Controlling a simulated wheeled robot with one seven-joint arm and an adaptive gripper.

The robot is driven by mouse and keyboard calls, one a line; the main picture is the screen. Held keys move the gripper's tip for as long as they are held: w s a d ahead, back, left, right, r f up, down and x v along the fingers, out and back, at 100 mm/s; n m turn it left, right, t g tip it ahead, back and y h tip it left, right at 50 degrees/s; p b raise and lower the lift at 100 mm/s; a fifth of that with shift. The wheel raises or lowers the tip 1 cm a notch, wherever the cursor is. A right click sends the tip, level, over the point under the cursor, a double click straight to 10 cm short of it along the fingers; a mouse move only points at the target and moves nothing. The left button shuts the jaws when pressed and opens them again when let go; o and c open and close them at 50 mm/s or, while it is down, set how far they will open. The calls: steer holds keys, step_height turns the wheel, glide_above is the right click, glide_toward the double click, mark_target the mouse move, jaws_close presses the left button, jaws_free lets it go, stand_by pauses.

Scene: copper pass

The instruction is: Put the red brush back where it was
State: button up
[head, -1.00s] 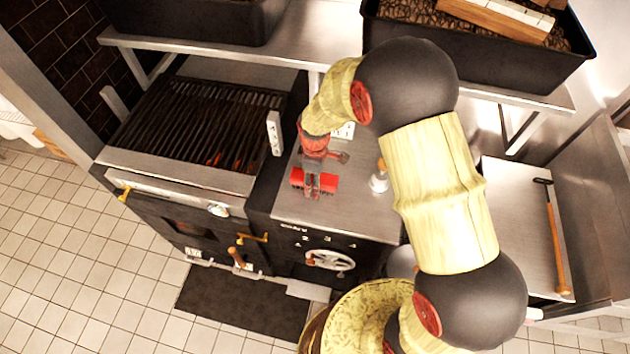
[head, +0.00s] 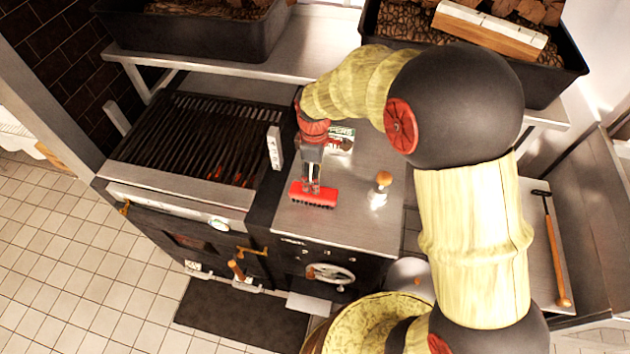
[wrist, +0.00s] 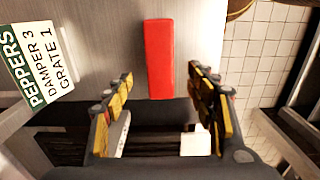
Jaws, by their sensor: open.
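The red brush (head: 313,194) lies on the steel counter right of the grill, its dark bristles showing along the front edge. In the wrist view the red brush (wrist: 159,59) is a plain red bar lying ahead of my fingertips. My gripper (head: 312,186) is open, pointing at the brush from behind and above. In the wrist view my gripper (wrist: 163,85) has its two yellow-padded fingers spread wide, with nothing gripped between them. The brush's near end lies close to the gap between the fingers; contact cannot be told.
A peppers card (head: 341,139) lies behind my gripper. A shaker with a wooden knob (head: 380,188) stands to the right on the counter. The grill grate (head: 200,135) glows at left. A long wooden-handled tool (head: 555,250) lies on the right-hand counter.

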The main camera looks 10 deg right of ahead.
steer(key=s+d+r+m+t, duration=0.25)
steer(key=s+r, duration=0.25)
steer(key=r, duration=0.4)
steer(key=s+d+r+m+t, duration=0.1)
steer(key=s+d+r+m, duration=0.3)
steer(key=r, duration=0.5)
steer(key=s+d+r+m+t, duration=0.1)
steer(key=s+d+r+m, duration=0.1)
steer(key=s, duration=0.4)
steer(key=s+d+r+m+t, duration=0.1)
steer(key=s+r+m, duration=0.2)
steer(key=s+m, duration=0.2)
steer(key=shift+s+d+r, duration=0.4)
steer(key=shift+s, duration=0.75)
steer(key=shift+f, duration=0.1)
step_height(320, 180, down, 9)
steer(key=b, duration=0.9)
steer(key=shift+f+b, duration=0.2)
steer(key=shift+b, duration=0.1)
